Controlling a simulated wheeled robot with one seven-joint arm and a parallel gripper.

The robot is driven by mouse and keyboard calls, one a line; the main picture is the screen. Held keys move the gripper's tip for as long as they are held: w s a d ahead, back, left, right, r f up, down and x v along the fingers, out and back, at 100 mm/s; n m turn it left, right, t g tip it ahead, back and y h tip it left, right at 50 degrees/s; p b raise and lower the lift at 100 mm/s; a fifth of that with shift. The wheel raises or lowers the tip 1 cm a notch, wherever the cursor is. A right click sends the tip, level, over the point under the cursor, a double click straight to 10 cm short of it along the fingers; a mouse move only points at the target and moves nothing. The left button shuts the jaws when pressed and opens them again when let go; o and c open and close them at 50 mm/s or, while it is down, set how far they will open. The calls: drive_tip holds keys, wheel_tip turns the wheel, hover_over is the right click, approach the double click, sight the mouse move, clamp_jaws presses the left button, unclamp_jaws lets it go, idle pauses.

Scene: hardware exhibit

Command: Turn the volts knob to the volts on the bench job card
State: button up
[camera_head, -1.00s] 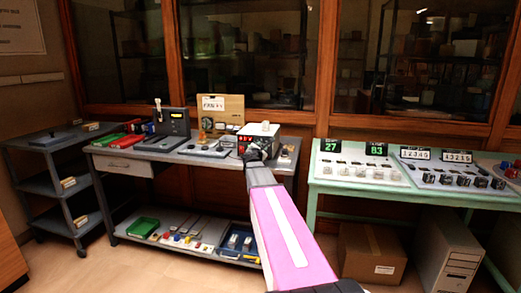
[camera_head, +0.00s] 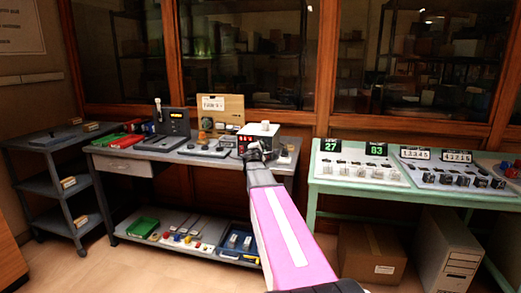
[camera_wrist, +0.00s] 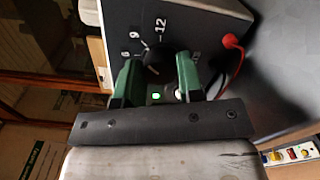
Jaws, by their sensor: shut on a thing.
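The power supply (camera_head: 262,130), a box with a white top and dark front, stands at the right end of the grey bench. In the wrist view its black round knob (camera_wrist: 153,60) sits on a dark panel with white marks including 9 and 12. My gripper (camera_wrist: 157,76) has its green fingers on either side of the knob, shut on it. The knob's pointer is hard to make out between the fingers. My gripper also shows in the head view (camera_head: 257,154), in front of the supply. A white card (camera_head: 213,103) hangs on the tan board; its print is too small to read surely.
A green light (camera_wrist: 156,96) glows below the knob. A red lead (camera_wrist: 234,42) plugs in to its right. A meter box (camera_head: 172,122) stands farther left on the bench. A green table (camera_head: 335,186) with panels stands to the right.

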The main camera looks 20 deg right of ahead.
idle(0.4)
drive_tip(key=o, duration=0.9)
drive_tip(key=shift+s, duration=0.1)
drive_tip(key=v, duration=1)
drive_tip(key=shift+s+a, duration=0.25)
drive_tip(key=shift+a, duration=0.05)
